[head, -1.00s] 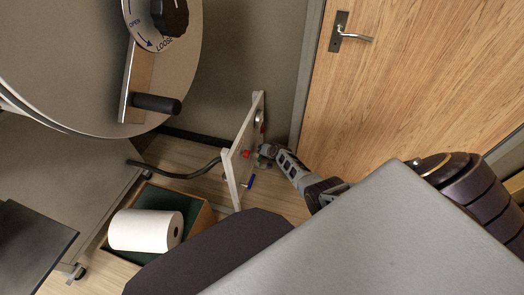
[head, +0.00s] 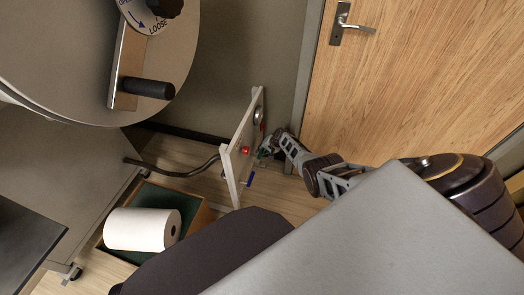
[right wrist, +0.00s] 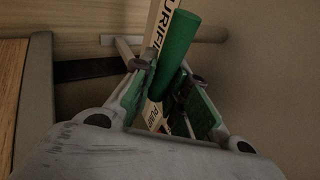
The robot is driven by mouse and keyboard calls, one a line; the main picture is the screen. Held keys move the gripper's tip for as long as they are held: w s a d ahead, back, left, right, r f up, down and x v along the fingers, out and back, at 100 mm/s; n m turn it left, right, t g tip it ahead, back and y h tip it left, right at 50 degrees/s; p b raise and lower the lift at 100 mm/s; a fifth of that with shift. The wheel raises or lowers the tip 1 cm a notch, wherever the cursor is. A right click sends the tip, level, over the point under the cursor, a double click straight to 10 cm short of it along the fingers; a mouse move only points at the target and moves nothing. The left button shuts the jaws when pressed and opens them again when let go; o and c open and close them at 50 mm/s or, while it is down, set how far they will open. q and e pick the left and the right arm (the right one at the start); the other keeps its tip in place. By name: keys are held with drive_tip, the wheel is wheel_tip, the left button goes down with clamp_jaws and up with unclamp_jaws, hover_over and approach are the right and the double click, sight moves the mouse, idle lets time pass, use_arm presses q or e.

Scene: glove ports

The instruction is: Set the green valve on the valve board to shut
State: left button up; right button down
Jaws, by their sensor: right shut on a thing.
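The white valve board (head: 236,178) stands edge-on near the middle of the head view. The green valve's handle (right wrist: 178,45) is a long green bar in the right wrist view, slanting up between the fingers. Only a small bit of green shows in the head view (head: 261,155), so its exact setting cannot be told. My right gripper (head: 268,149) is at the board's right face; in the wrist view its fingers (right wrist: 164,77) are closed around the green handle. My left gripper is out of view.
A red handle (head: 245,150) and a blue handle (head: 250,180) sit close by on the board. A round gauge (head: 258,115) is above. A wooden door (head: 410,85) stands behind my arm. A box (head: 196,219) with a white roll (head: 138,229) is left.

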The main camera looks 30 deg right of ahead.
idle(0.3)
drive_tip(key=c, duration=1.4)
unclamp_jaws()
drive_tip(key=shift+s+d+r, duration=0.15)
drive_tip(key=shift+r, duration=0.05)
drive_tip(key=shift+s+d+r, duration=0.1)
drive_tip(key=shift+s+r, duration=0.05)
drive_tip(key=shift+r, duration=0.1)
drive_tip(key=shift+v, duration=5.35)
